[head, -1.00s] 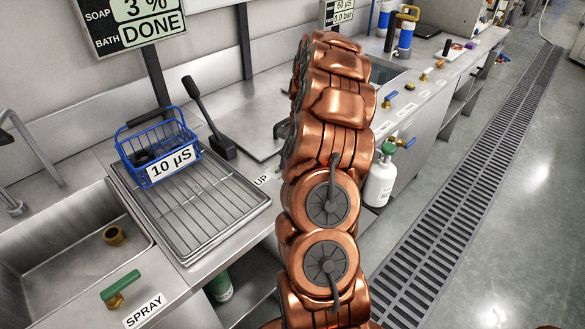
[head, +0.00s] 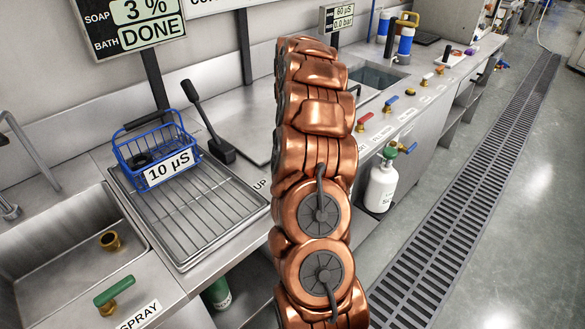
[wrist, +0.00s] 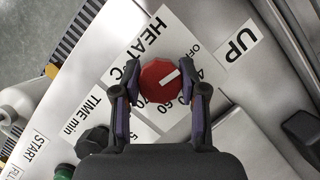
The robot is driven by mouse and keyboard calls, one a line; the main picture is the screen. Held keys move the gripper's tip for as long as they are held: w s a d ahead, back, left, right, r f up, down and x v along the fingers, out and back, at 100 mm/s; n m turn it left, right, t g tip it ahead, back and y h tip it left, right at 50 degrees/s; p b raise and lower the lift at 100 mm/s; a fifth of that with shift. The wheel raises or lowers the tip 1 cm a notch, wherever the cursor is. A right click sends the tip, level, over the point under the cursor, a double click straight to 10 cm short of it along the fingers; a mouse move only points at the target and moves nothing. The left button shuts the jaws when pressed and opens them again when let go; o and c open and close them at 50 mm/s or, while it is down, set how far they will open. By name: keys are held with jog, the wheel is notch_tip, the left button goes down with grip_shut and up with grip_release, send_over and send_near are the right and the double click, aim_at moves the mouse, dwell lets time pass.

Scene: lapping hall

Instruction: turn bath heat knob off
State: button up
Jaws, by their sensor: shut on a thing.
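The red heat knob (wrist: 157,73) shows in the wrist view on a white scale plate marked HEAT °C (wrist: 143,46). My gripper (wrist: 161,78) has one finger on each side of the knob and is shut on it. The white line on the knob points to the upper right, roughly between OFF and 40; I cannot tell exactly where it stops. In the head view my own arm hides the knob and the gripper. The blue wire basket (head: 156,150) with a 10 µS tag stands on the drain rack (head: 195,223). The sign (head: 128,23) reads BATH DONE.
A dark knob (wrist: 92,141) sits beside the TIME min label (wrist: 81,115), close to the gripper. An UP label (wrist: 240,41) lies to the right. Valve handles, one red (head: 365,121), line the counter.

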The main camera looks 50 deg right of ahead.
jog(key=o, duration=1.1)
jog(key=shift+o, duration=0.2)
